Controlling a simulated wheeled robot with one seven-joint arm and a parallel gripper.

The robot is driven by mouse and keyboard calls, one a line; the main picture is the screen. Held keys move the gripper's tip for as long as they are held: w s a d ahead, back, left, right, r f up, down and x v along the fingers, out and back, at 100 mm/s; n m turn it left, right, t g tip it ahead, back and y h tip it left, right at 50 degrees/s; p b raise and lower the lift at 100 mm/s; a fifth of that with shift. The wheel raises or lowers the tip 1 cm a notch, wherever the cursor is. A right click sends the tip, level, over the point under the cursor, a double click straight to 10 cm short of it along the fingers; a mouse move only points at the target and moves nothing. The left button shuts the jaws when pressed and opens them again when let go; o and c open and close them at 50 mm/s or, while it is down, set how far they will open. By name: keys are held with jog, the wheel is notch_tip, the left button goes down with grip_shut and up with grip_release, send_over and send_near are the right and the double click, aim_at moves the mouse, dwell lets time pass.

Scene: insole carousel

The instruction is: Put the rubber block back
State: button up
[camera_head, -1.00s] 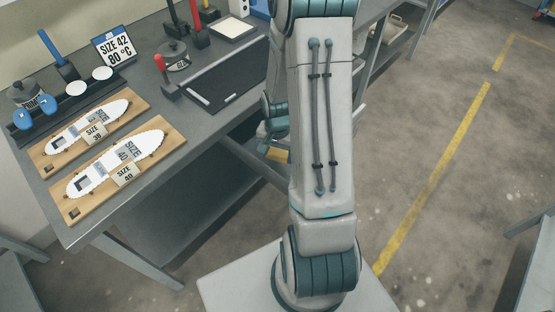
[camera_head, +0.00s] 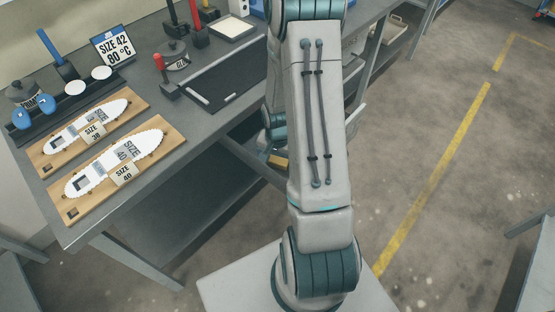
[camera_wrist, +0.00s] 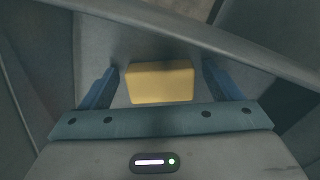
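A yellow block (camera_wrist: 160,83), which I take to be the rubber block, lies in front of my gripper (camera_wrist: 161,68) in the wrist view. The two blue fingers stand apart on either side of it, with a visible gap on each side. My gripper is open and does not clasp it. In the head view a small yellow patch (camera_head: 278,160) shows beside my arm, below the table's edge. My arm hides most of that area, and I cannot tell what the block rests on.
The grey workbench (camera_head: 215,130) holds two wooden boards with white insole forms (camera_head: 115,163), a black tray (camera_head: 225,80) and a size sign (camera_head: 114,46). A table beam runs close to the yellow patch. A grey bar (camera_wrist: 200,40) crosses the wrist view beyond the block. Open floor lies at right.

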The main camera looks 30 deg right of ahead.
notch_tip(320, 180, up, 11)
jog(key=p, duration=0.1)
notch_tip(320, 180, up, 12)
jog(key=n+t, duration=0.1)
jog(key=n, duration=0.4)
send_over(277, 161)
jog(key=s+a, duration=0.4)
jog(key=a, duration=0.2)
jog(key=s+a+r+n+t, duration=0.1)
jog(key=s+a+r+n, duration=0.3)
jog(key=s+a+r, duration=0.1)
jog(key=shift+s+r+t, duration=0.4)
jog(key=shift+s+r, duration=0.3)
jog(key=shift+s, duration=0.6)
jog(key=shift+a, duration=0.1)
